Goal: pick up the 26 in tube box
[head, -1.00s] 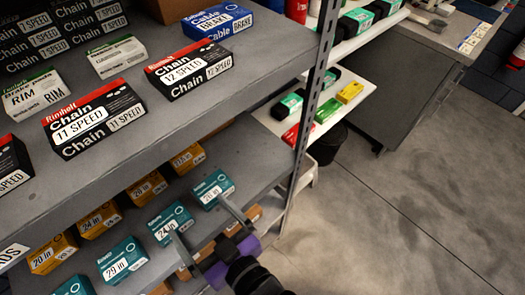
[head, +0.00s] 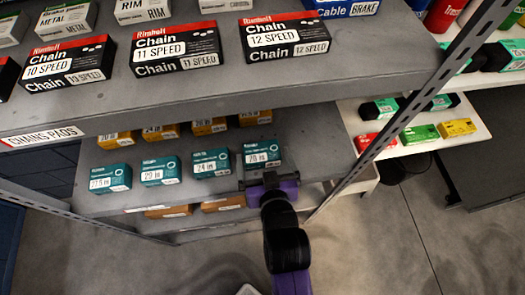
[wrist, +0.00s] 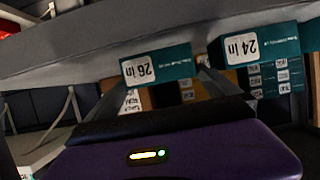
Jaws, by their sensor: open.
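The 26 in tube box (head: 262,154) is a teal box with a white label, at the right end of the front row on the lower shelf. In the wrist view the 26 in box (wrist: 155,68) appears upside down, straight ahead of the fingers. My gripper (head: 270,182) is open and empty at the shelf's front edge, just in front of this box. In the wrist view my gripper (wrist: 163,88) has its fingers apart, near the box's two sides. I cannot tell whether they touch it.
The teal 24 in box (head: 210,163) stands close beside it on the left, with more teal boxes beyond. Yellow tube boxes (head: 208,126) stand behind. The upper shelf (head: 240,82) with chain boxes hangs above. A perforated post (head: 385,132) is to the right.

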